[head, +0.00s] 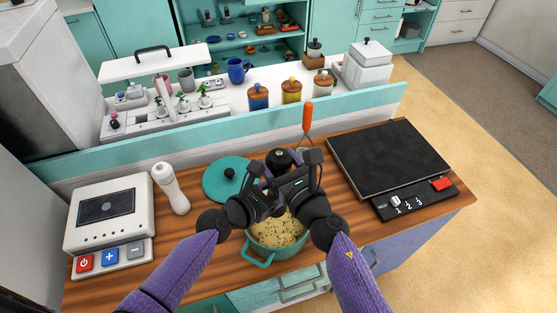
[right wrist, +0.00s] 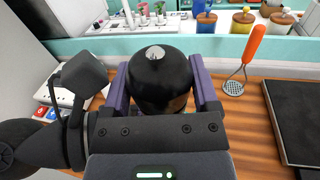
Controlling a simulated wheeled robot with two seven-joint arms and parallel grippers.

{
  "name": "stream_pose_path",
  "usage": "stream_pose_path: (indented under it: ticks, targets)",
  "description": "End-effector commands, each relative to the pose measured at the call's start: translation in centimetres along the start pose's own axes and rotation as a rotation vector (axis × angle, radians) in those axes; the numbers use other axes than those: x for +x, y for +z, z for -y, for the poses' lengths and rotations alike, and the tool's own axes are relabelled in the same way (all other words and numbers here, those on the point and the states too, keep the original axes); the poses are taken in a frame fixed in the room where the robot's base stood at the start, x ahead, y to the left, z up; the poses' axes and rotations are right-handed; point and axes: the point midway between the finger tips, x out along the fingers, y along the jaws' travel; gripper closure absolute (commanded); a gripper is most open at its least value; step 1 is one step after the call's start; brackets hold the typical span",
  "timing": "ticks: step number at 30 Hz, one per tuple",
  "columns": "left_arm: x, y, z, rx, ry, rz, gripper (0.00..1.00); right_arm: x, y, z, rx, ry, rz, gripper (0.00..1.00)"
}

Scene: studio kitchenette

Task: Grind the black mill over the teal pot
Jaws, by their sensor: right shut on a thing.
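The teal pot (head: 262,252) stands on the wooden counter, with pale yellow food flecked with dark specks inside. My right gripper (head: 292,170) is shut on the black mill (head: 278,158) and holds it above the pot. In the right wrist view the mill's dark domed top with a silver knob (right wrist: 155,52) sits between the two fingers. My left gripper (head: 260,196) is close beside the mill, lower and to the left. Its fingertips are hidden, so I cannot tell whether it grips the mill's lower part, which is also hidden.
A teal lid (head: 222,186) lies behind the pot. A white mill (head: 172,190) and a white appliance (head: 108,212) stand left. An orange-handled masher (head: 307,118) is behind, a black hob (head: 388,160) right. A teal ledge (head: 200,128) runs along the back.

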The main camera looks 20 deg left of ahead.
Motion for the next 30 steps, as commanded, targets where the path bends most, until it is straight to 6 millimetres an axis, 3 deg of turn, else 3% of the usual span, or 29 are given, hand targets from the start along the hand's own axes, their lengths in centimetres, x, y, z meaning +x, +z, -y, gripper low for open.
stream_pose_path:
  ticks: [4, 5, 8, 17, 27, 30]
  targets:
    - [0.0, 0.1, -0.1, -0.001, 0.002, 0.003, 1.0, 0.0, 0.0, -0.1, 0.003, 0.005, 0.0, 0.82]
    - [0.0, 0.1, -0.1, -0.001, 0.002, 0.003, 1.0, 0.0, 0.0, -0.1, 0.003, 0.005, 0.0, 0.21]
    - [0.0, 0.1, -0.1, -0.001, 0.002, 0.003, 1.0, 0.0, 0.0, -0.1, 0.003, 0.005, 0.0, 0.0]
    - [0.0, 0.1, 0.0, -0.001, 0.001, 0.002, 1.0, -0.8, -0.1, 0.1, -0.004, 0.004, -0.002, 0.0]
    - [0.0, 0.1, 0.0, -0.001, 0.001, 0.002, 1.0, -9.6, -0.1, -0.1, 0.005, 0.007, -0.003, 0.0]
    - [0.0, 0.1, 0.0, 0.0, 0.001, 0.002, 1.0, -11.2, -0.1, 0.0, 0.007, 0.005, -0.002, 0.0]
